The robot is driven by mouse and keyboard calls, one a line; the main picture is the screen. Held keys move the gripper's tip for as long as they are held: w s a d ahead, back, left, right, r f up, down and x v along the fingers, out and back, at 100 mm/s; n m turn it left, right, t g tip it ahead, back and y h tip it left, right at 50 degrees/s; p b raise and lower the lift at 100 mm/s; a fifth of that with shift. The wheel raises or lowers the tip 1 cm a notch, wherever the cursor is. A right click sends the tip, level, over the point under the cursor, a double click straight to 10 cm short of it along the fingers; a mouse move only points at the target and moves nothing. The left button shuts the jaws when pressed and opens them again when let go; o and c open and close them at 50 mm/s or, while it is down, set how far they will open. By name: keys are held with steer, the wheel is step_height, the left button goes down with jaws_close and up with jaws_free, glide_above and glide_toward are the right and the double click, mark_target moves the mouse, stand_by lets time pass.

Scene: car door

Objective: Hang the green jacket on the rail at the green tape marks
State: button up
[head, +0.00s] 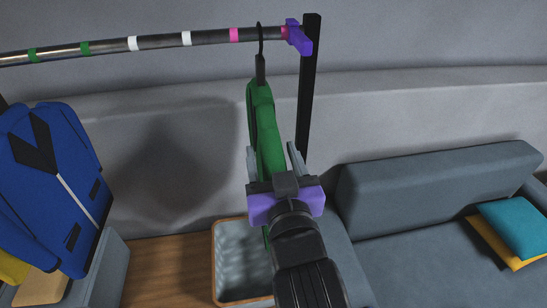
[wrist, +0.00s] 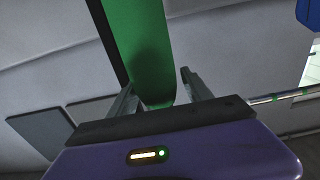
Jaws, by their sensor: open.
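The green jacket (head: 265,118) hangs edge-on from a dark hanger (head: 260,68). The hanger's hook is over the rail (head: 160,41) near its right end, between two pink marks (head: 234,35). The two green tape marks (head: 85,48) are at the rail's left part, with no hanger on them. My gripper (head: 271,156) is open, with one finger on each side of the jacket. In the wrist view the green jacket (wrist: 138,45) lies between the spread fingers (wrist: 158,85), with gaps visible; contact cannot be told. My gripper hides the jacket's lower part.
White marks (head: 186,38) lie between green and pink. A dark post with a purple bracket (head: 299,37) stands at the rail's right end. A blue jacket (head: 55,180) is at the left. A wood-rimmed bin (head: 217,262) is below; a grey sofa (head: 430,200) is at right.

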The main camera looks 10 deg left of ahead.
steer(key=shift+c, duration=0.2)
jaws_close()
steer(key=shift+r+p, duration=0.3)
steer(key=shift+r, duration=0.2)
steer(key=shift+f+b, duration=0.3)
steer(key=shift+f, duration=0.15)
